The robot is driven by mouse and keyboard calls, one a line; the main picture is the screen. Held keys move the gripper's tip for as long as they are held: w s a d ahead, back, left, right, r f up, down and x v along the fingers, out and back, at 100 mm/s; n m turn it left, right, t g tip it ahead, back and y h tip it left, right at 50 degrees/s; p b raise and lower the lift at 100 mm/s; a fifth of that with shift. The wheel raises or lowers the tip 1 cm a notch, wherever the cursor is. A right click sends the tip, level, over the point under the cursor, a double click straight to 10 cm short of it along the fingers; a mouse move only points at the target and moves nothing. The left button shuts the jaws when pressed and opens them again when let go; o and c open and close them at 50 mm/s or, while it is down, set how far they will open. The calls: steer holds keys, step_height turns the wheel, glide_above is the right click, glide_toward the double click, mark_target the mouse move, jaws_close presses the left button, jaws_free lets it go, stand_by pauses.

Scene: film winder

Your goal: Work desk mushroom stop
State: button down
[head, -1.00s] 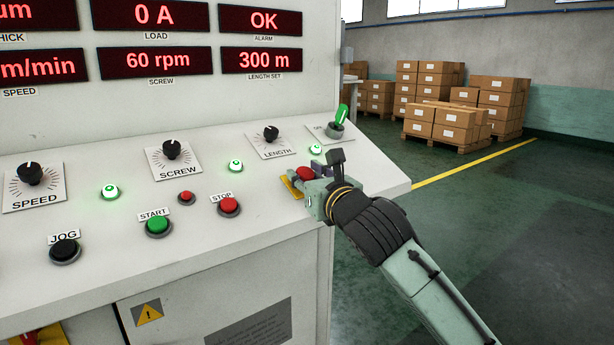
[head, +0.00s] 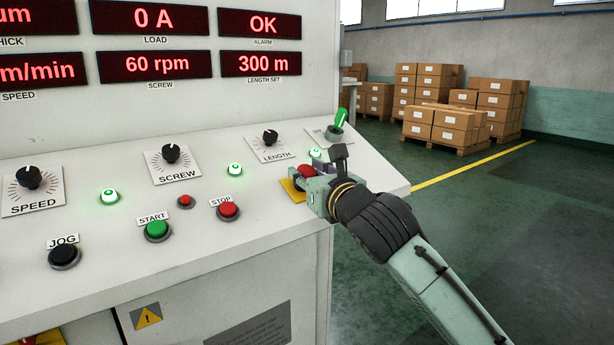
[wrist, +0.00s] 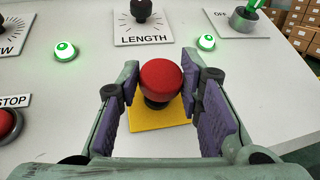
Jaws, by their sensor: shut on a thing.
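The mushroom stop is a red domed button on a dark stem over a yellow plate. In the head view the mushroom stop (head: 305,171) is at the right end of the sloping panel, partly hidden by my gripper (head: 312,184). In the wrist view the mushroom stop (wrist: 160,77) stands in the middle, between the purple pads of my gripper (wrist: 165,95). The jaws are closed in around it, one pad on each side. The yellow plate (wrist: 150,122) lies below it on the panel.
The green-handled OFF switch (head: 339,121) and a lit green lamp (head: 316,154) are just behind my gripper. The LENGTH knob (head: 270,138) and the flat red STOP button (head: 229,210) lie to the left. Open floor and boxes on pallets (head: 447,127) are to the right.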

steer(key=c, duration=1.4)
jaws_free()
steer(key=shift+d+r, duration=0.2)
steer(key=shift+r, duration=0.1)
steer(key=shift+o, duration=1.2)
steer(key=shift+a+f, duration=0.1)
steer(key=v, duration=1.2)
